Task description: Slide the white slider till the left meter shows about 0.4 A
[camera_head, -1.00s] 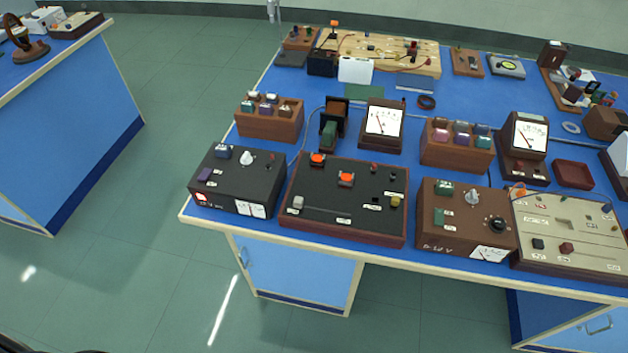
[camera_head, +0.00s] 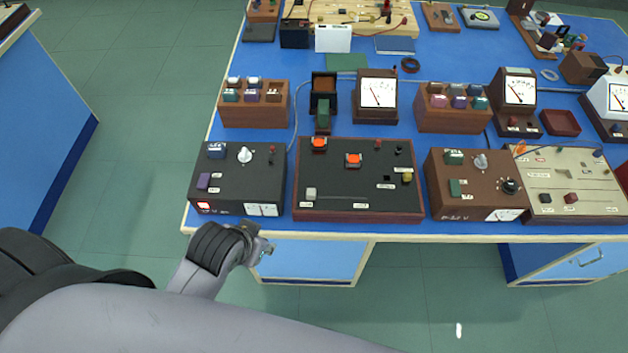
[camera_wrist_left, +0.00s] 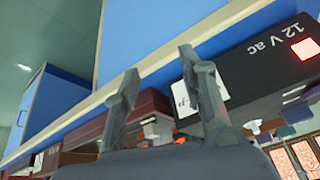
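The white slider (camera_head: 311,193) is a small pale knob at the left end of a slot on the black, red-brown-edged board (camera_head: 345,215). The left meter (camera_head: 377,93) stands behind this board, with a white dial and a needle. Its scale is too small to read. My left gripper (camera_head: 264,246) is low in front of the bench edge, left of the slider and apart from it. In the left wrist view its two fingers (camera_wrist_left: 160,64) are spread with nothing between them, and a pale knob, likely the slider (camera_wrist_left: 158,128), shows beyond them. My right gripper is out of view.
A black power box (camera_head: 238,178) with a lit red switch stands left of the board. A brown box (camera_head: 475,185) stands close on its right. The pale bench edge (camera_head: 330,236) runs in front. Floor space before the bench is free.

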